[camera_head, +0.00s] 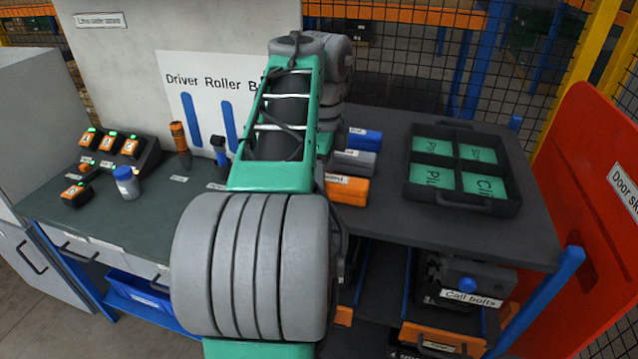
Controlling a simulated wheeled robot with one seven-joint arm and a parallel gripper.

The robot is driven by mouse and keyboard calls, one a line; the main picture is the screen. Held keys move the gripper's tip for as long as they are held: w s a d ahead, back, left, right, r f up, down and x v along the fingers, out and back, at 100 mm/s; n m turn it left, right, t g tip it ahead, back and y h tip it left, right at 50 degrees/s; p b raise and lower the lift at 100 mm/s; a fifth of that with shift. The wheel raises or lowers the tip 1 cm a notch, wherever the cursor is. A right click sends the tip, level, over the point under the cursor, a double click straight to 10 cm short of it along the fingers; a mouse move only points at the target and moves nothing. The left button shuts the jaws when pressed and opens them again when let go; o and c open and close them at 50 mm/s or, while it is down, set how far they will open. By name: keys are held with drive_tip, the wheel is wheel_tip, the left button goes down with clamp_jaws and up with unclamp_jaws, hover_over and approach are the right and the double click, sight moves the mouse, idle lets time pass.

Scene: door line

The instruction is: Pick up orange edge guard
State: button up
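An orange block (351,192) with a white label, partly covered by my arm, lies on the dark workbench just right of the arm. It looks like the orange edge guard, though only the end of its label shows. It lies in front of a grey block (357,163) and a blue block (365,139), which form a row going back. My teal and grey arm fills the middle of the view. My gripper is not visible, so its state and distance from the orange block are hidden.
A black tray (408,188) with several green-bottomed compartments stands on the bench (490,228) to the right. At left are a charger with orange-black packs (109,144), a loose pack (76,193), a blue-capped jar (127,184) and an orange-black tool (180,145). A red panel (590,200) stands far right.

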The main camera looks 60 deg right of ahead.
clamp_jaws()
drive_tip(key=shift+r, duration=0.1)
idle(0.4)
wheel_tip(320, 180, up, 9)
drive_tip(key=p, duration=0.8)
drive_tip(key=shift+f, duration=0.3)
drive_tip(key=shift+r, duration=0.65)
